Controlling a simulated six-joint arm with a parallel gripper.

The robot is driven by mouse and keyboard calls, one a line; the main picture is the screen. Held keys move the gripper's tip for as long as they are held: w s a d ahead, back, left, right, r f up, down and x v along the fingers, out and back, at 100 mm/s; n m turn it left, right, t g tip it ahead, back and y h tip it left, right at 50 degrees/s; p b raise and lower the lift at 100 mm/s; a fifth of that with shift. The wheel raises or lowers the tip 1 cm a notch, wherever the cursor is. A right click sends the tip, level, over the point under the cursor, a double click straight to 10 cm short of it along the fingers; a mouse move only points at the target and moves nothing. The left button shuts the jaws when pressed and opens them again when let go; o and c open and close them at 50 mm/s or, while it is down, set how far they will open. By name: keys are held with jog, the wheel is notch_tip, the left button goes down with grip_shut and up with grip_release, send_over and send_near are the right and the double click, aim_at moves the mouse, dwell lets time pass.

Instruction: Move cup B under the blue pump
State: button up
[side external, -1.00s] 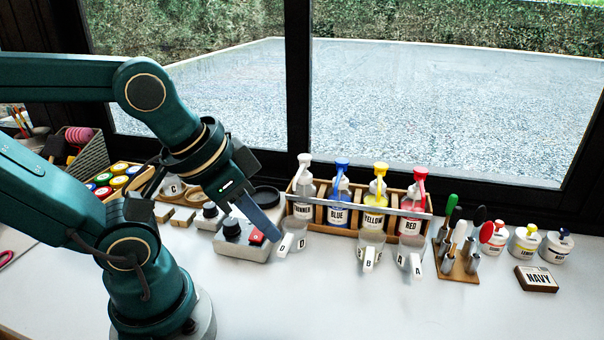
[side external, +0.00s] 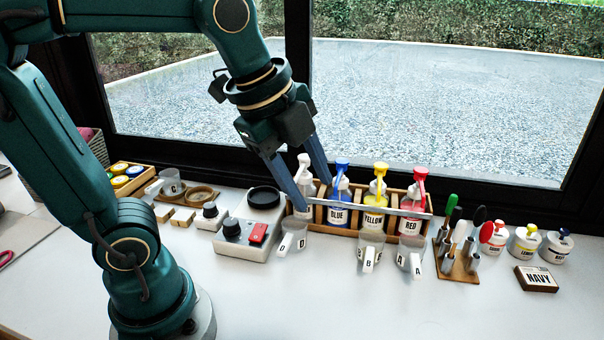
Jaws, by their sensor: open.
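Cup B (side external: 371,243) is a clear cup with a white tag marked B on its handle. It stands upright on the table in front of the yellow pump bottle (side external: 376,203). The blue pump bottle (side external: 339,209) stands in the wooden rack, one place to the left of yellow. My gripper (side external: 315,196) is open and empty, its two blue-grey fingers pointing down by the left end of the rack. They overlap the white-topped bottle (side external: 304,180) in the picture; I cannot tell the depth. The gripper is apart from cup B, up and to its left.
Cup D (side external: 292,236) stands left of cup B, and cup A (side external: 410,256) to its right. The red pump bottle (side external: 411,215) ends the rack (side external: 424,233). A grey device with a red switch (side external: 258,233) stands at left. The front table is clear.

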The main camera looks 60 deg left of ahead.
jog(key=w+d+f+m+g, duration=0.1)
jog(key=w+f+m+g, duration=0.15)
jog(key=w+m, duration=0.6)
jog(key=m+g, duration=0.2)
jog(key=m, duration=0.1)
send_over(369, 258)
notch_tip(369, 258, down, 9)
jog(key=shift+w+r, duration=0.15)
jog(key=shift+r, duration=0.05)
jog(key=shift+f, duration=3.35)
grip_shut()
